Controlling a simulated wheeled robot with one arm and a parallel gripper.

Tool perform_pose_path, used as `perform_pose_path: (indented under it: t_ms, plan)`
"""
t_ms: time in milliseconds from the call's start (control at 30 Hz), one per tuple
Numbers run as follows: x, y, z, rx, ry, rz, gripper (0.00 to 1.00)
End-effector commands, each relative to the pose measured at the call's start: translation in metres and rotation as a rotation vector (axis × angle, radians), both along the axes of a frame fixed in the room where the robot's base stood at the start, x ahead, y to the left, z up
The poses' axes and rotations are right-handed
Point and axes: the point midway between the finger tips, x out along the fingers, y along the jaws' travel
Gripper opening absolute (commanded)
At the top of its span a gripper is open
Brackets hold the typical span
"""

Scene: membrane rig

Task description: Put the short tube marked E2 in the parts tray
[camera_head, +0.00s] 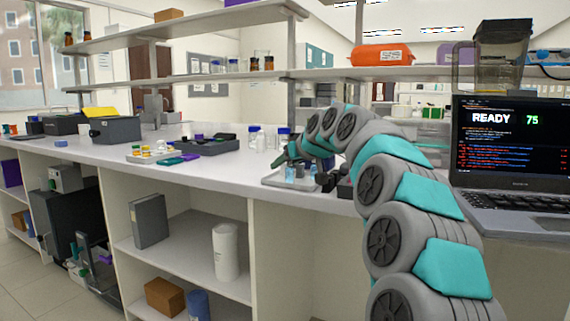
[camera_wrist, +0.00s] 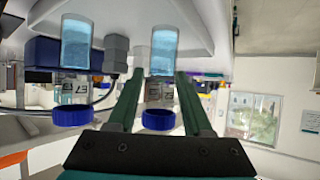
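In the wrist view, which is upside down, two short clear tubes with blue liquid and blue caps show. One tube (camera_wrist: 162,55) lies between the two green fingers of my gripper (camera_wrist: 158,75), with a gap on each side. The other tube (camera_wrist: 76,45) is to the left, outside the fingers. Both carry small dark marks near the caps; I cannot read which is E2. In the head view the tubes (camera_head: 290,173) show small at the light plate (camera_head: 272,181), beside my arm's end. A dark tray (camera_head: 208,150) with small parts sits left of them; I cannot tell if it is the parts tray.
Blue-capped bottles (camera_head: 254,139) stand behind the light plate. A white board with yellow-capped items (camera_head: 150,155) and a teal item (camera_head: 171,161) lie farther left. A laptop (camera_head: 512,150) stands on the right.

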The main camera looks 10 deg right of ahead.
Motion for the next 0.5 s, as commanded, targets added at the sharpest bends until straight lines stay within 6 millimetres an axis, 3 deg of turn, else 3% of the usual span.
perform_pose_path:
  t_ms: [333,500]
  plan:
    - [0.000,0.000,0.005,0.000,-0.001,0.000,0.50]
    - [-0.012,-0.005,0.010,-0.001,-0.002,0.000,0.50]
